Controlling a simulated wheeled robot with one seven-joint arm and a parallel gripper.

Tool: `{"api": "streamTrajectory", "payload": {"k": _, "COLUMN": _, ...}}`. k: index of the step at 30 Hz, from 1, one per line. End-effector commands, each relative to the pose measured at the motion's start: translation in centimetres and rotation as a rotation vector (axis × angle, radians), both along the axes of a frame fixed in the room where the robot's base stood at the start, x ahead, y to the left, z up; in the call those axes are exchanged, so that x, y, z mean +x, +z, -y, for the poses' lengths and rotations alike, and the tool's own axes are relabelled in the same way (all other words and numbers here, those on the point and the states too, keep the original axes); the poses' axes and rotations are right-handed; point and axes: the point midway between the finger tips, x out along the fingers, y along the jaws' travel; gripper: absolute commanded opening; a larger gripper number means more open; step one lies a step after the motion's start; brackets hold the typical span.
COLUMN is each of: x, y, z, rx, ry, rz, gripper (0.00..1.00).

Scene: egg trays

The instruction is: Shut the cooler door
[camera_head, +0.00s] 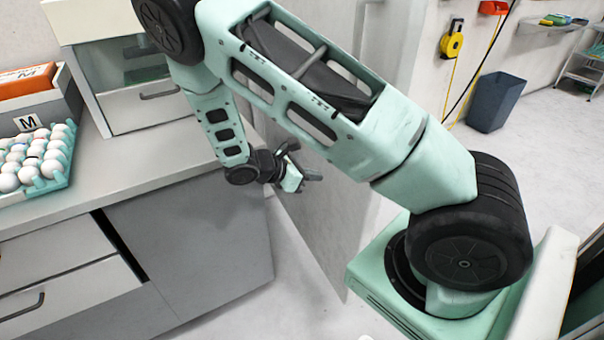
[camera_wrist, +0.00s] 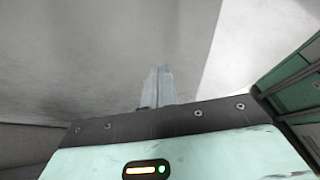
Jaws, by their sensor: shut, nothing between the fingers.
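A tall pale grey panel (camera_head: 325,225), which looks like the cooler door, stands upright beyond the end of the counter. Its lower edge is just above the floor. My gripper (camera_head: 312,174) is at the panel's near face, beside the counter's right end. Its fingers are shut and empty, and they show as a narrow grey pair in the wrist view (camera_wrist: 156,86). A plain grey surface (camera_wrist: 90,55) fills much of that view behind them. I cannot tell whether the fingertips touch it. My arm hides the upper part of the panel.
A counter (camera_head: 140,170) with drawers stands at the left. It carries a tray of white eggs (camera_head: 68,165) and a small cabinet (camera_head: 140,105). Open floor (camera_head: 245,305) lies between counter and panel. A dark bin (camera_head: 495,102) stands by the back wall.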

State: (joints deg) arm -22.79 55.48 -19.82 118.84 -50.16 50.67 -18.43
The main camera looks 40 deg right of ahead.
Motion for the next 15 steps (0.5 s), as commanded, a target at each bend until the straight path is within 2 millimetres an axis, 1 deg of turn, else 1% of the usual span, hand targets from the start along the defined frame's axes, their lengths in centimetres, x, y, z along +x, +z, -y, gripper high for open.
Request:
{"api": "streamTrajectory", "payload": {"k": 1, "x": -0.4, "y": -0.6, "z": 0.9, "rx": -0.002, "ry": -0.002, "rz": -0.003, "gripper": 0.0}}
{"api": "streamTrajectory", "payload": {"k": 3, "x": -0.8, "y": -1.3, "z": 2.2, "rx": -0.001, "ry": -0.002, "rz": -0.004, "gripper": 0.0}}
{"api": "streamTrajectory", "payload": {"k": 7, "x": -1.4, "y": -2.4, "z": 4.2, "rx": 0.0, "ry": -0.003, "rz": -0.003, "gripper": 0.0}}
{"api": "streamTrajectory", "payload": {"k": 9, "x": -1.7, "y": -2.2, "z": 5.3, "rx": -0.001, "ry": -0.004, "rz": 0.0, "gripper": 0.0}}
{"api": "streamTrajectory", "payload": {"k": 15, "x": -2.2, "y": -2.3, "z": 7.2, "rx": 0.001, "ry": -0.001, "rz": 0.001, "gripper": 0.0}}
